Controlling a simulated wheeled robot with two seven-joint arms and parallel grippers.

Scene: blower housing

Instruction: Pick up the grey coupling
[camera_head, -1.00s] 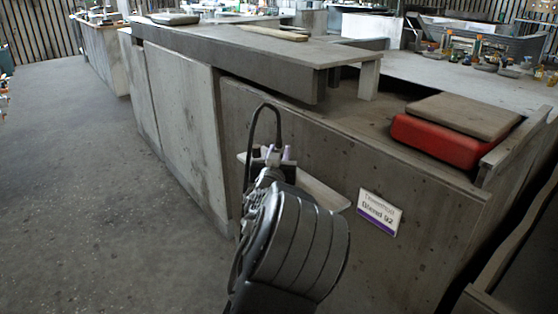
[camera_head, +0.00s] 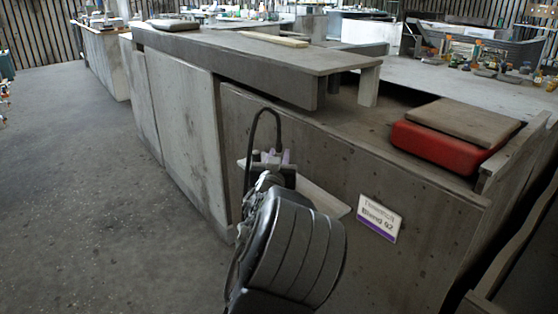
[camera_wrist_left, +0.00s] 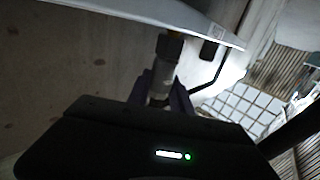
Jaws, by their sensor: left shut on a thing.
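My left gripper (camera_head: 274,156) is in front of the wooden counter's side, at a small pale shelf; my own arm hides part of it. In the left wrist view the left gripper (camera_wrist_left: 160,88) has its two fingers on either side of a small grey cylindrical piece, which looks like the grey coupling (camera_wrist_left: 161,73). The fingers are shut on it. A darker collar (camera_wrist_left: 169,47) sits at its far end, close to the pale shelf's edge. I cannot tell whether it touches the shelf. The coupling cannot be made out in the head view. My right gripper is not in view.
The pale shelf (camera_head: 322,199) juts from the counter side (camera_head: 410,240) beside my gripper. A label plate (camera_head: 379,218) is to its right. A red box with a brown lid (camera_head: 432,146) sits on the counter. Open floor (camera_head: 90,190) lies to the left.

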